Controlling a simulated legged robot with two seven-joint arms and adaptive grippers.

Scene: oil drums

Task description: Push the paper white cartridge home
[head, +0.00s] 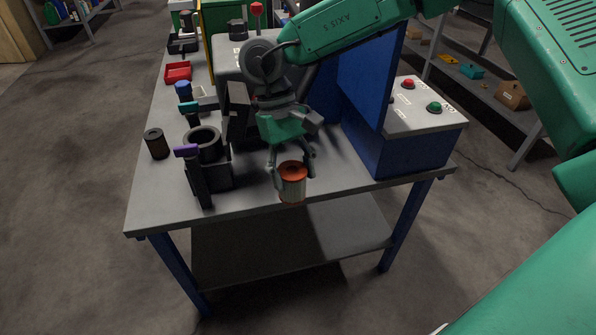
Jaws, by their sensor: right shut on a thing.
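The paper white cartridge (292,190) has a pale ribbed body and an orange end cap with a dark hole in it. It is near the front edge of the grey workbench (260,200). My right gripper (294,177) reaches down from above and is shut on the cartridge, with fingers on either side. I cannot tell whether the cartridge touches the bench. A dark round open-topped housing (204,139) in a black block stands to the left, apart from the cartridge. My left gripper is not in view.
A purple-topped black post (187,151) stands before the housing. A dark cylinder (156,143) stands at the left edge. A blue panel (363,75) and a control box with red and green buttons (434,107) stand right. A red tray (178,72) lies farther back.

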